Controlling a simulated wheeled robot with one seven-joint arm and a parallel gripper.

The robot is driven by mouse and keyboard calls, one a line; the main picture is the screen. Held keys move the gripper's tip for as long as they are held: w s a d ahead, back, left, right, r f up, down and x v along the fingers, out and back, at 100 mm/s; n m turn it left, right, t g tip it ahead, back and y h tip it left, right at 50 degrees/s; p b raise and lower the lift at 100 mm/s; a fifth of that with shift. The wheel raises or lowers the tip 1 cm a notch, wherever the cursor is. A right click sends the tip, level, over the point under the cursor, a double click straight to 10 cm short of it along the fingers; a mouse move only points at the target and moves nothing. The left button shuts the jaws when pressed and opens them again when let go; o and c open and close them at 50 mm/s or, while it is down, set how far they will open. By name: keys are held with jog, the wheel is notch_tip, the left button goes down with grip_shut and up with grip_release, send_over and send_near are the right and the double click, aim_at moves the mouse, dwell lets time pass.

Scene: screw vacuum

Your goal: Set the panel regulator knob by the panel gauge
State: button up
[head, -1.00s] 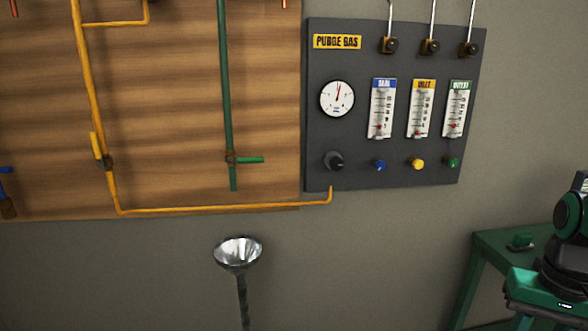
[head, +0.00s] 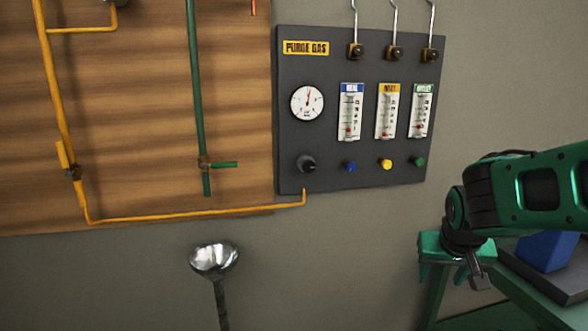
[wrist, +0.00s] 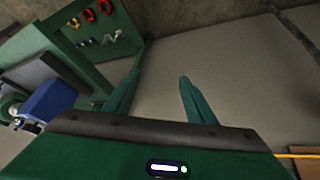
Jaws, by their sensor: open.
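The dark panel (head: 350,185) labelled PURGE GAS hangs on the wall in the head view. The black regulator knob (head: 305,163) sits just below the gauge. My gripper (head: 460,272) is at the right, lower than the panel and apart from it, pointing down. In the wrist view my gripper (wrist: 155,92) shows two green fingers spread apart with nothing between them. The panel and knob are not in the wrist view.
Three flowmeters (head: 385,110) stand above blue, yellow and green knobs (head: 386,164). A green bench holds a blue object (head: 548,252) at right.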

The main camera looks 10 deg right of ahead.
jog(key=w+a+r+n+t+h, duration=0.1)
jog(key=w+a+r+t, duration=0.15)
jog(key=w, duration=0.65)
jog(key=n+t+y, duration=0.4)
jog(key=n+t, duration=0.2)
jog(key=t, duration=0.5)
send_near(309, 167)
jog(key=w, duration=1.1)
jog(key=shift+w+d+f, duration=0.1)
jog(key=shift+w+d, duration=0.05)
jog(key=shift+w, duration=0.2)
jog(key=c, duration=1)
jog(key=shift+c, duration=0.2)
